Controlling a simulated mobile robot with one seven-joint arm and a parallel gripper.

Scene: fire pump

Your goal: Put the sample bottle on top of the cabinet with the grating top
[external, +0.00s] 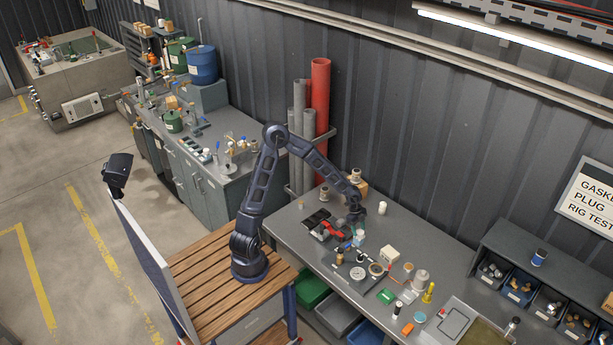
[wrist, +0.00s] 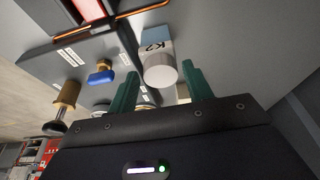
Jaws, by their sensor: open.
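In the wrist view, a small bottle with a rounded white cap (wrist: 160,72) and a blue-and-white body marked K2 shows between my fingertips; it looks like the sample bottle. My gripper (wrist: 160,68) is open, with one teal finger on each side of it. I cannot tell whether either finger touches it. In the external view, my gripper (external: 356,217) is low over the far side of the workbench, near a small blue-and-white item (external: 359,238), probably the same bottle. I cannot make out a grating top on any cabinet with certainty.
The workbench (external: 290,226) is crowded with a red-and-black tool (external: 333,230), a round gauge (external: 358,273), a white box (external: 389,254) and several small containers. Red and grey pipes (external: 320,95) stand behind. A bin shelf (external: 510,250) is at right. A grey cabinet (external: 193,178) stands left.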

